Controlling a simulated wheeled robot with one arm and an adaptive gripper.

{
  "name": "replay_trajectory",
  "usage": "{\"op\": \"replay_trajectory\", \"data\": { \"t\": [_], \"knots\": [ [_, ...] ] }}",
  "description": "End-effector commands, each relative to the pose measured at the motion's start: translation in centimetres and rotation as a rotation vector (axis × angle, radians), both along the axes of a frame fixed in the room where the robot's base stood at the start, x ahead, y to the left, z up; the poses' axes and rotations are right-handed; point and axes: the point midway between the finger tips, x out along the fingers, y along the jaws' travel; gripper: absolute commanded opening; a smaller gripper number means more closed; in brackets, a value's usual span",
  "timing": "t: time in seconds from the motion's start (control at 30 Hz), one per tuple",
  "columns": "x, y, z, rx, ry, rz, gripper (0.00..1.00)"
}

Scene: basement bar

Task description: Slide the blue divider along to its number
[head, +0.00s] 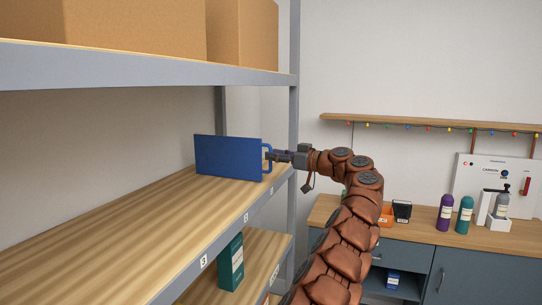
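The blue divider (227,157) stands upright on the wooden middle shelf (120,232), toward its far end. A blue loop handle (267,169) is on its right edge, at the shelf's front. My gripper (270,156) is at this handle, reaching in from the right. The fingertips overlap the handle in the picture. They are too small to tell whether they are closed on it. Small white number labels run along the shelf's front edge: a 3 (203,262) is nearest, one that looks like a 5 (246,217) is farther along, and another (277,188), unreadable, is near the post.
A grey upright post (293,120) stands at the shelf's far right corner. Cardboard boxes (135,30) sit on the upper shelf (150,72). A green box (230,262) stands on the shelf below. The middle shelf left of the divider is bare. A counter (420,232) with bottles is at right.

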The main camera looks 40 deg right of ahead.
Motion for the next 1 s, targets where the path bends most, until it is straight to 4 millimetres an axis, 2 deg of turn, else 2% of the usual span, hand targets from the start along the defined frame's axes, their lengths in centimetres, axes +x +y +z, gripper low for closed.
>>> {"op": "replay_trajectory", "data": {
  "t": [0.3, 0.5, 0.7, 1.0],
  "knots": [
    [-5.8, -2.1, 0.2, 0.000, -0.003, -0.001, 0.36],
    [-8.3, -3.0, 0.1, -0.001, -0.001, 0.000, 0.36],
    [-9.3, -3.4, 0.0, 0.000, 0.000, 0.000, 0.36],
    [-9.4, -3.4, 0.0, 0.000, 0.000, 0.001, 0.36]
  ]
}}
